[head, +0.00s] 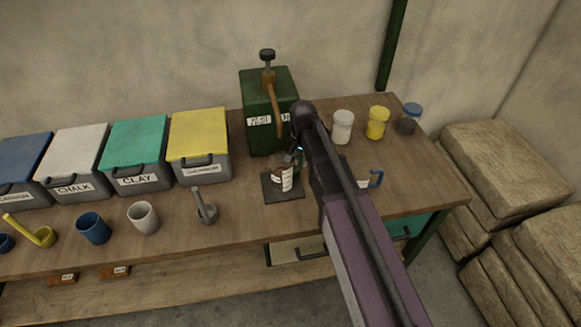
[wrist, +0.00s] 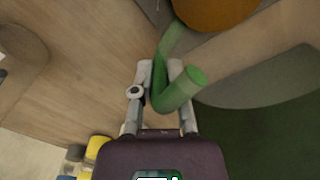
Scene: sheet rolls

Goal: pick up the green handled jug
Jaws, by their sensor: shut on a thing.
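The green handled jug (head: 283,180) shows brown contents and a pale label in the head view. It is at the dark square plate (head: 272,191) on the bench; I cannot tell whether it rests on it. Its green handle (wrist: 163,88) curves between my fingers in the wrist view, with the jug's body at the upper right, cut off by the frame. My gripper (wrist: 162,72) is shut on that handle. In the head view my arm comes in from the lower right and hides the fingers and part of the jug.
A green dispenser (head: 268,105) stands close behind the jug. Lidded jars (head: 377,122) stand at the back right. A grey ladle cup (head: 205,209) and lidded bins (head: 197,150) are to the left.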

